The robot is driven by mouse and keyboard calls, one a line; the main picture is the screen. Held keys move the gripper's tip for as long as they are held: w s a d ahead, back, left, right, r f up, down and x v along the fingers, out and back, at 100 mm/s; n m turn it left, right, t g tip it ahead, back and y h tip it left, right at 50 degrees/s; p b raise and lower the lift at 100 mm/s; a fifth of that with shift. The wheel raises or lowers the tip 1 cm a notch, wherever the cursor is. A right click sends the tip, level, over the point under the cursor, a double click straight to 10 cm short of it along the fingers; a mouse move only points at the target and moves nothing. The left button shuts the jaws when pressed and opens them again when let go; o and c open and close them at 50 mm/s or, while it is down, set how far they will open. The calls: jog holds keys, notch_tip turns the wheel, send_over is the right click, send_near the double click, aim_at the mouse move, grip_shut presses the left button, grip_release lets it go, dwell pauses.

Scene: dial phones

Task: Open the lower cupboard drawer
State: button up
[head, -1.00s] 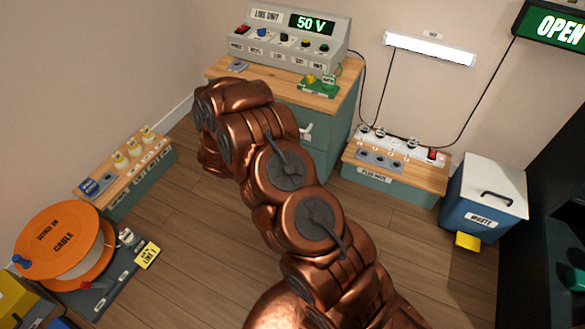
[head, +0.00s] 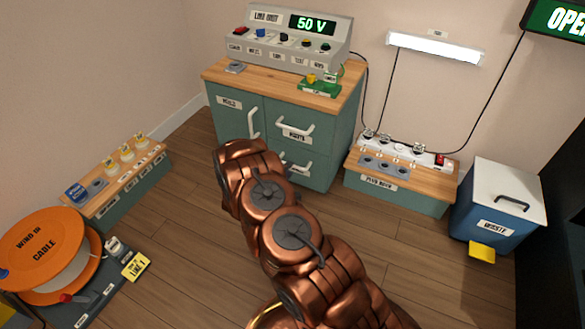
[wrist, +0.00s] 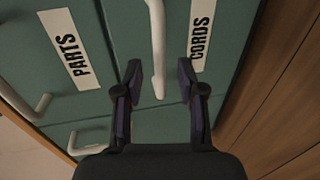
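The lower cupboard drawer (head: 322,168) is the bottom right front of the green cupboard and looks shut. My arm covers part of it in the head view. In the wrist view its front, labelled CORDS (wrist: 201,40), carries a pale bar handle (wrist: 157,45). My gripper (wrist: 160,72) is open, with one dark finger on each side of the handle's near end in the picture. I cannot tell whether the handle is deep between the fingers or touching them. In the head view the gripper is hidden behind my arm.
The upper drawer, labelled PARTS (wrist: 70,48), is above it, with its own handle (head: 290,124). A door labelled MOULD (head: 232,115) is to the left. A plug bench (head: 400,185) stands close on the right. The wooden floor in front (head: 165,235) is clear.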

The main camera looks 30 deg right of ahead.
jog(key=shift+b+x, duration=0.55)
jog(key=shift+x, duration=1.55)
grip_shut()
